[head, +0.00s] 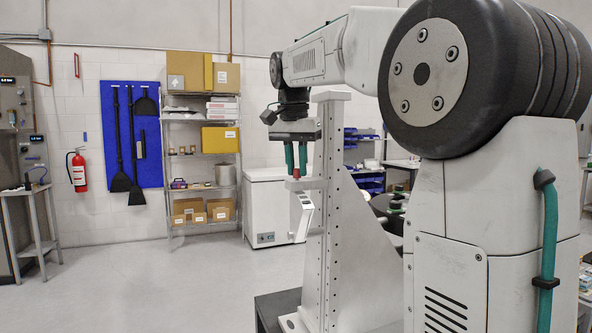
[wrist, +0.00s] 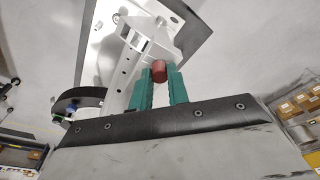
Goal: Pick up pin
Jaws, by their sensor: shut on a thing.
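The pin shows as a small red cylinder (wrist: 159,71) between the two green fingertips in the wrist view. In the head view its red top (head: 296,173) shows just below the fingers, at a bracket of the metal fixture (head: 331,220). My gripper (head: 296,163) points down with its fingers close together, and it also shows in the wrist view (wrist: 160,77). It is shut on the pin. The lower part of the pin is hidden, so I cannot tell how far it sits in the bracket.
The upright fixture plate with its row of holes stands close beside my gripper, on a dark base (head: 272,308). A white chest (head: 268,207) and shelving (head: 203,150) stand behind. The floor to the left is clear.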

